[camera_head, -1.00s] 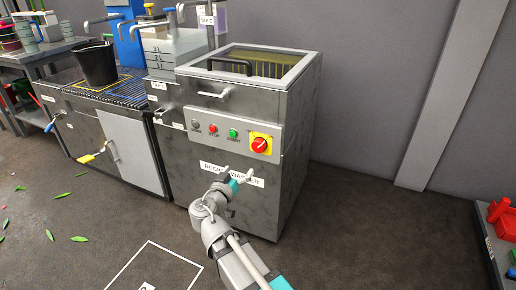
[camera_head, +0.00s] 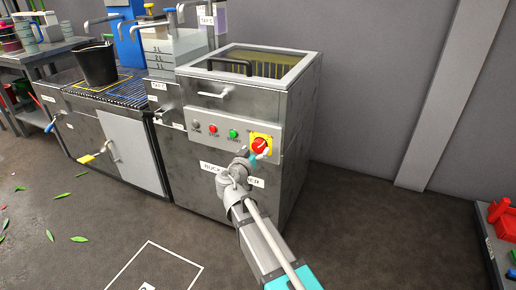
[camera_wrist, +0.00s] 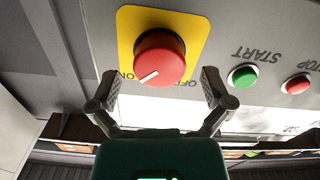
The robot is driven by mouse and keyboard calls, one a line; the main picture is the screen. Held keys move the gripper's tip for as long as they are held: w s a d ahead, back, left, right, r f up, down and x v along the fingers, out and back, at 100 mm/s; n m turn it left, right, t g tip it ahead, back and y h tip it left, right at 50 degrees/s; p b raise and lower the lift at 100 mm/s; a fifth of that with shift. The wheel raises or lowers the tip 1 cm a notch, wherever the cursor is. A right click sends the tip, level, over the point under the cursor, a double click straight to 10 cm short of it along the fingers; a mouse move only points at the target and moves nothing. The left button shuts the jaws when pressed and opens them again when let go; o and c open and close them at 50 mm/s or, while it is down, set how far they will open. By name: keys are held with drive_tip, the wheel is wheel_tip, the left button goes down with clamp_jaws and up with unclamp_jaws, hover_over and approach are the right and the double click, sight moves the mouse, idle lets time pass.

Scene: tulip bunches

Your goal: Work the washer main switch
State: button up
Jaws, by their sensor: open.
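The washer main switch is a round red knob (camera_head: 260,144) on a yellow plate at the right end of the bucket washer's (camera_head: 217,188) control panel. In the wrist view the red knob (camera_wrist: 160,58) has a white mark slanting to the lower left, on the side of the ON lettering; OFF lettering is at lower right. My gripper (camera_head: 259,157) is just in front of and below the knob in the head view. In the wrist view my gripper (camera_wrist: 161,88) is open, fingers on both sides below the knob, with gaps to it.
A green START button (camera_wrist: 243,76) and a red STOP button (camera_wrist: 297,84) are beside the switch. A grey button (camera_head: 195,126) is farther left.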

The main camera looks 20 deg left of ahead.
drive_tip(key=shift+w+d, duration=0.1)
drive_tip(key=shift+w, duration=0.65)
drive_tip(key=c, duration=1)
drive_tip(key=shift+d, duration=0.15)
drive_tip(key=shift+c, duration=0.7)
